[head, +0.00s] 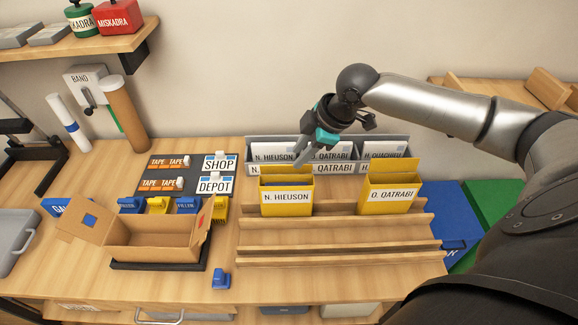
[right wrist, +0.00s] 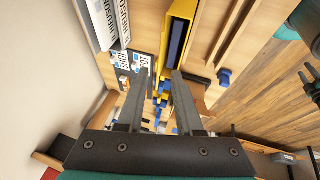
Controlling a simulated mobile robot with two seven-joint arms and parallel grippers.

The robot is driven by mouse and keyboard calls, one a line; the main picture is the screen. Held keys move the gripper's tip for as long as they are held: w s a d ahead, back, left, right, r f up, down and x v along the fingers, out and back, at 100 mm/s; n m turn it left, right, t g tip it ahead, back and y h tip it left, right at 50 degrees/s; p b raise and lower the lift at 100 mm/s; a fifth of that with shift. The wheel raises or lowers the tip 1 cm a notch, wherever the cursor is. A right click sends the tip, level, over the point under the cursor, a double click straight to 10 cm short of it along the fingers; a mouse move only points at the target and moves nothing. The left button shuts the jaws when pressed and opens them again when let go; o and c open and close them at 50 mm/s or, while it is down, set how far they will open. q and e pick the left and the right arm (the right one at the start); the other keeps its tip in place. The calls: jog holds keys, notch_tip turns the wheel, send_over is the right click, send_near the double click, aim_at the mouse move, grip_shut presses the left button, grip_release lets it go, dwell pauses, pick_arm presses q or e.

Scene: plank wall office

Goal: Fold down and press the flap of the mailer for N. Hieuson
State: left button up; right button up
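The yellow mailer labelled N. HIEUSON (head: 287,198) stands upright in the wooden rack, its top open. Its flap (head: 273,169) stands up at the back edge. My right gripper (head: 302,160) is just above and behind the mailer top, its fingers pointing down in front of the grey file bins. A yellow mailer (right wrist: 176,36) with a dark opening also shows in the right wrist view, beyond the fingertips. Those fingers (right wrist: 158,75) are apart with nothing between them. Whether they touch the flap cannot be told. My left gripper is out of view.
A second yellow mailer, O. QATRABI (head: 388,199), stands to the right with its flap up. Grey file bins (head: 341,169) stand behind. An open cardboard box (head: 150,240) is at the left. The front slots of the wooden rack (head: 335,259) are empty.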

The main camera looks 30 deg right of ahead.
aim_at(289, 166)
jog(key=x, duration=0.6)
jog(key=shift+w+a+f+b, duration=0.1)
jog(key=shift+w+f+b, duration=0.15)
jog(key=shift+b, duration=0.1)
jog(key=shift+s, duration=0.1)
grip_shut()
dwell(1.0)
